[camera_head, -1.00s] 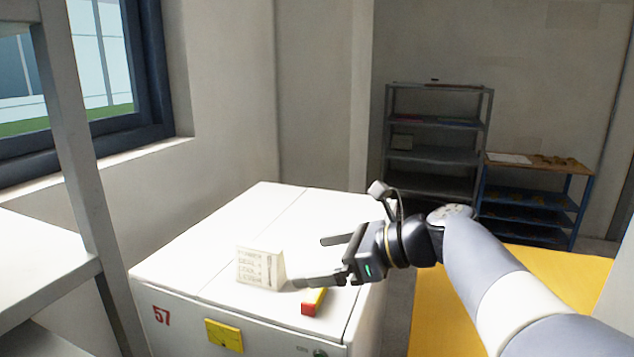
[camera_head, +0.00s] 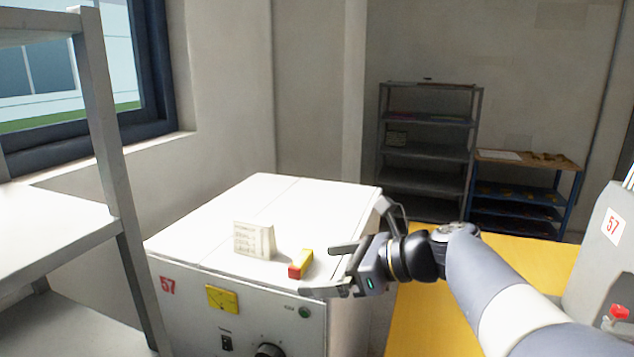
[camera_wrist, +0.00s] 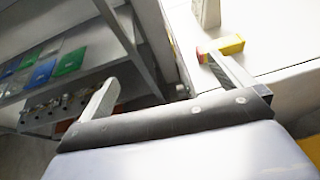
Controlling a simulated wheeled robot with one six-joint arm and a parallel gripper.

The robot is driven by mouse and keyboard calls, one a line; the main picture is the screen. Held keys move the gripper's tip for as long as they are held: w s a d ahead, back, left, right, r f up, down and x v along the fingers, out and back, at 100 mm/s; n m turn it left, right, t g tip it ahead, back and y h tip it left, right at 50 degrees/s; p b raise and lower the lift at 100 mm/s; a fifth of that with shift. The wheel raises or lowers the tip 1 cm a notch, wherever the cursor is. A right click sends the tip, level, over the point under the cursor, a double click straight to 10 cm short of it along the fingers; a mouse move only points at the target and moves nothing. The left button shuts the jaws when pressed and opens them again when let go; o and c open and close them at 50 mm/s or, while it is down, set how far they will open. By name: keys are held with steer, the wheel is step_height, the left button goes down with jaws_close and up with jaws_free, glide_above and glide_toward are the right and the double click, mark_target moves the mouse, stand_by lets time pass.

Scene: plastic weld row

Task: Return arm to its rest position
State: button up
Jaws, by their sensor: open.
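My gripper (camera_head: 338,268) is open and empty at the right front edge of the white cabinet (camera_head: 205,228) marked 57. Its two fingers point left in the head view. A small yellow block with a red end (camera_head: 301,263) lies on the cabinet top, just left of the fingers and apart from them as far as I can tell. In the wrist view the block (camera_wrist: 228,44) shows beyond the tip of the right finger. A white card with printed lines (camera_head: 254,240) stands upright left of the block.
A grey shelf unit (camera_head: 108,150) stands close at the left. A dark rack (camera_head: 428,150) and a blue-framed bench (camera_head: 525,160) stand at the back. A yellow surface (camera_head: 440,310) lies below my arm. A grey machine (camera_head: 603,250) with a red knob is at the right edge.

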steer(key=w+d+f+m+t+h, duration=0.1)
steer(key=d+f+m+t, duration=0.1)
steer(key=f, duration=0.5)
steer(key=shift+w+d+f, duration=0.2)
steer(key=shift+w+d, duration=0.1)
steer(key=shift+d, duration=0.3)
steer(key=shift+s, duration=0.1)
